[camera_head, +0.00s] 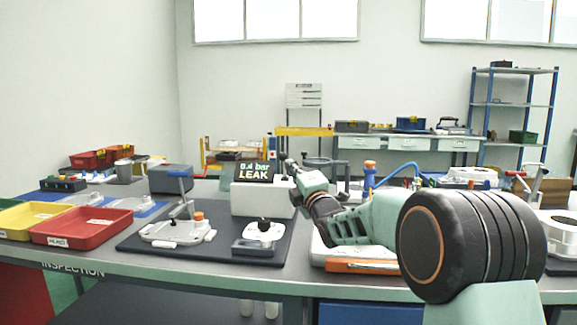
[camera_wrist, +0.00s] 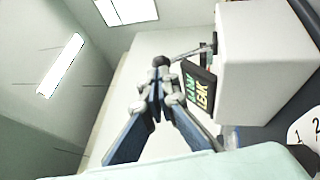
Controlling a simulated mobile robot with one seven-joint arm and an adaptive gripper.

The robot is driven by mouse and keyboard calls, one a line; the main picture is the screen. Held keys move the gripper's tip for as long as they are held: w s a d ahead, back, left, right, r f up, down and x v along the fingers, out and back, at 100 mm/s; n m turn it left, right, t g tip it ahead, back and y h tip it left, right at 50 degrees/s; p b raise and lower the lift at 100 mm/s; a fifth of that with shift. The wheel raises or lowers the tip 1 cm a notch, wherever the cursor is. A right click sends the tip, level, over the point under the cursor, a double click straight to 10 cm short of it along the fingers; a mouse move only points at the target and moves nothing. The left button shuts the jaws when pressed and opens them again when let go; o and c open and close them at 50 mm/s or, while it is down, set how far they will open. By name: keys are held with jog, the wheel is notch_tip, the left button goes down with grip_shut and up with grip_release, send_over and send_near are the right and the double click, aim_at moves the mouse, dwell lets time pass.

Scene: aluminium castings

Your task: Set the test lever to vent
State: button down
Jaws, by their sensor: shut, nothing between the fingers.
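The leak tester (camera_head: 262,201) is a white box with a dark display (camera_head: 254,171) reading "0.4 bar LEAK". It also fills the upper right of the wrist view (camera_wrist: 262,55), seen sideways, with its display (camera_wrist: 199,88) at its near edge. A thin grey rod, seemingly the test lever (camera_wrist: 190,53), sticks out from the box toward my fingertips. My gripper (camera_wrist: 160,64) is shut and empty, its tips close to the rod's end; I cannot tell whether they touch. In the head view my gripper (camera_head: 291,166) is at the tester's right top edge and hides the lever there.
A dark mat (camera_head: 140,243) in front holds a casting fixture (camera_head: 176,231) with a blue-handled clamp and a small grey unit (camera_head: 260,239) with a black knob. Red (camera_head: 82,228) and yellow (camera_head: 30,219) trays lie left. An orange-topped post (camera_head: 369,176) with a blue hose stands behind my arm.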

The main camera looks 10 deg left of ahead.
jog(key=shift+x, duration=1.25)
jog(key=shift+r, duration=0.2)
jog(key=shift+w+r+p, duration=0.1)
jog(key=shift+r+p, duration=0.05)
jog(key=shift+p, duration=0.4)
jog(key=shift+h, duration=0.3)
